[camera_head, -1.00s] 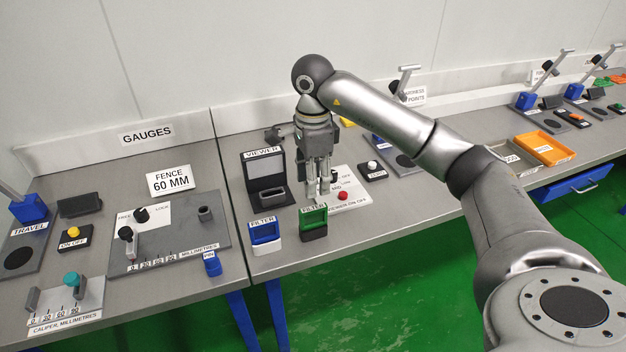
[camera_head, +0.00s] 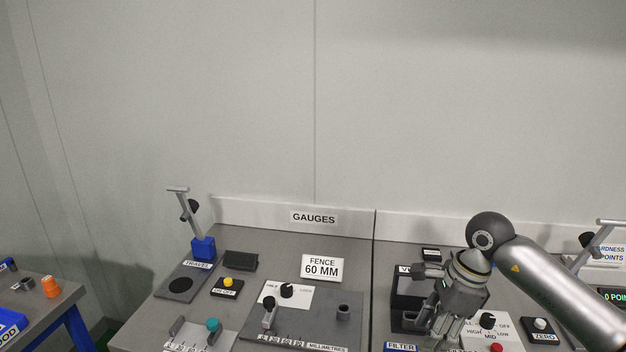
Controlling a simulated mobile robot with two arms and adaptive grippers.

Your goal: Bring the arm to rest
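My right arm comes in from the lower right. Its gripper (camera_head: 428,330) hangs tilted down to the left, in front of the dark viewer box (camera_head: 409,284). Its two fingers look apart, with nothing seen between them. The fingertips are near the bottom edge of the picture, and whether they touch anything is hard to tell. The gripper partly hides the viewer and the white dial panel (camera_head: 508,338) with its black knob and red button. My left gripper is not in view.
The gauges bench (camera_head: 240,240) carries a fence sign (camera_head: 322,268), a travel gauge (camera_head: 203,248), a yellow button box (camera_head: 227,287) and a caliper with a teal knob (camera_head: 213,325). A zero button (camera_head: 540,326) is right of the gripper. Another bench stands far left.

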